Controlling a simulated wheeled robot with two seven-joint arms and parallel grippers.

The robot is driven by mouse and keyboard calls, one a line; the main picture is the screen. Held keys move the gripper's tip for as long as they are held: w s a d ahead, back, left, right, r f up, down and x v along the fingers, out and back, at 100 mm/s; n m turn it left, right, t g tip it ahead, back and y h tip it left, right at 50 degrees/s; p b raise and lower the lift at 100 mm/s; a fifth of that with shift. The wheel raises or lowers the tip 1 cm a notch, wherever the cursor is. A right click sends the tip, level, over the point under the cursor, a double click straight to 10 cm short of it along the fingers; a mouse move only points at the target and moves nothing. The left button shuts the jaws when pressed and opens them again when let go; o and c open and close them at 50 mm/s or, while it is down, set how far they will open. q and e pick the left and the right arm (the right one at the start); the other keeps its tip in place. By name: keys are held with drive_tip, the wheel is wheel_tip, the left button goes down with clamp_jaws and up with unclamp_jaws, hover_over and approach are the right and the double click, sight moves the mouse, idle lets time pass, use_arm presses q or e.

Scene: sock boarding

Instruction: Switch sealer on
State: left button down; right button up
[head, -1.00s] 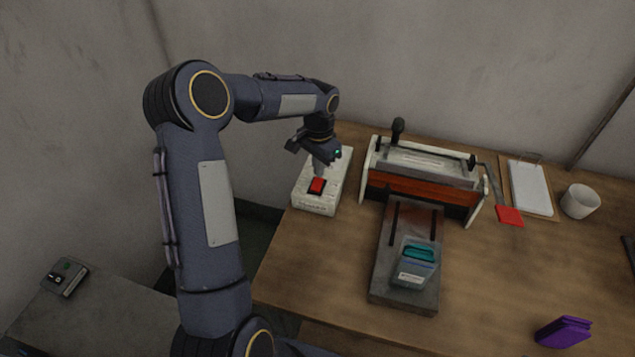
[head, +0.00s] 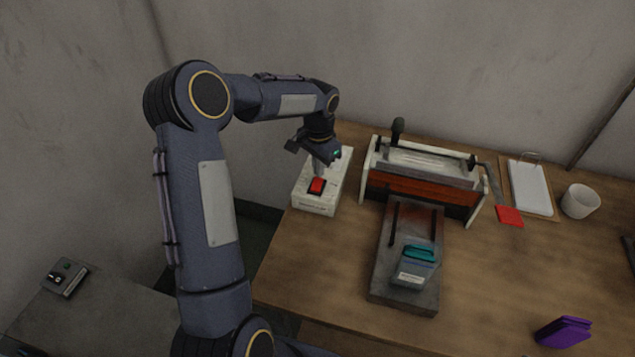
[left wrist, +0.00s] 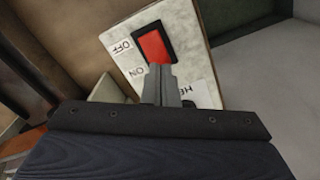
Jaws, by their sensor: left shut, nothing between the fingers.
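A white switch box (head: 315,203) stands at the table's left back edge, with a red rocker switch (head: 317,186) in a black frame. In the left wrist view the red rocker (left wrist: 153,46) shows close up, with an OFF label (left wrist: 121,48) and an ON label (left wrist: 137,71) beside it. My left gripper (head: 319,169) is shut and empty, pointing down at the ON end of the rocker. Its fingertips (left wrist: 161,70) overlap the rocker's near edge; I cannot tell if they touch it. The sealer (head: 420,187), white and orange with a black handle, stands right of the box. My right gripper is not in view.
A dark tray (head: 378,282) in front of the sealer carries a clear packet with teal contents (head: 416,262). A red-ended tool (head: 509,216), a clipboard (head: 530,187), a white cup (head: 580,201) and a purple item (head: 563,332) lie to the right. A wall stands behind.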

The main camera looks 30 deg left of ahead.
use_arm(q)
drive_tip(key=shift+f+b, duration=0.75)
drive_tip(key=shift+f, duration=0.3)
idle(0.6)
drive_tip(key=shift+r+p, duration=2.55)
drive_tip(key=shift+r, duration=0.95)
